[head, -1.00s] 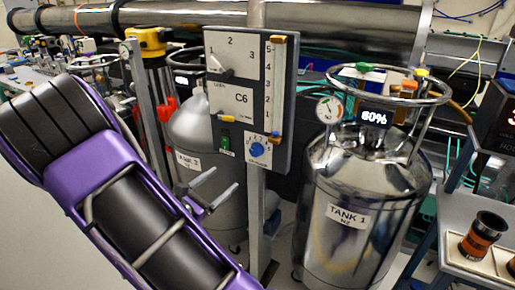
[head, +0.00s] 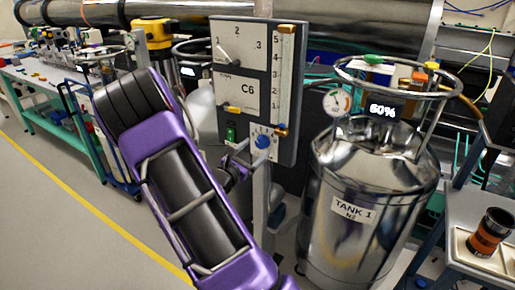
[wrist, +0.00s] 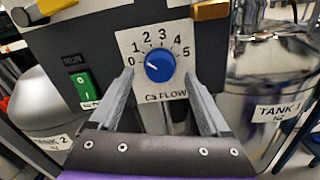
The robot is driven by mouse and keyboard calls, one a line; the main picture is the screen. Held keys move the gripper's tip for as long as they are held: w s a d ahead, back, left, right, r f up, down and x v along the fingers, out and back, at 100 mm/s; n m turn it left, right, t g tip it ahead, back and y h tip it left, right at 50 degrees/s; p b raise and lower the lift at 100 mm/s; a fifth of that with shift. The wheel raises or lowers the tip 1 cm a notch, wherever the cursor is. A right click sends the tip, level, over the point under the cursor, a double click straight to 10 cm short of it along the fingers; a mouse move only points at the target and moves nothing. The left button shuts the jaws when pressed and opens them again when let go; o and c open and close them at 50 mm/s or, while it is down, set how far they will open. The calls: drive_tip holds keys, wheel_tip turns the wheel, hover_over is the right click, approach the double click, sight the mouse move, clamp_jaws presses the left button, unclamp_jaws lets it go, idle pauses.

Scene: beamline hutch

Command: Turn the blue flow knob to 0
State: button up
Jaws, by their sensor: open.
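The blue flow knob (wrist: 159,67) sits on a white dial plate (wrist: 130,42) numbered 0 to 5 and labelled FLOW. A pale mark on the knob's left side seems to point up-left, near 0 to 1; the exact reading is unclear. In the head view the knob (head: 262,142) is low on the grey panel C6 (head: 287,150). My gripper (wrist: 160,82) is open and empty, with one finger on each side of the knob's lower part in the wrist view. I cannot tell whether the fingers touch it. In the head view my arm partly hides the gripper (head: 245,156).
A green RUN switch (wrist: 83,88) is left of the dial. Yellow (wrist: 55,6) and orange (wrist: 210,10) handles are above. TANK 1 (head: 365,240) stands to the right, and TANK 2 (wrist: 40,110) to the left. A shelf with an orange-black cylinder (head: 489,233) is at far right.

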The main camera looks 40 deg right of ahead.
drive_tip(key=shift+x, duration=1.05)
clamp_jaws()
drive_tip(key=shift+r+n, duration=0.1)
drive_tip(key=shift+n, duration=0.2)
drive_tip(key=n+p, duration=0.2)
drive_tip(key=shift+p, duration=0.35)
drive_tip(key=shift+n+p, duration=1.3)
drive_tip(key=shift+n, duration=0.4)
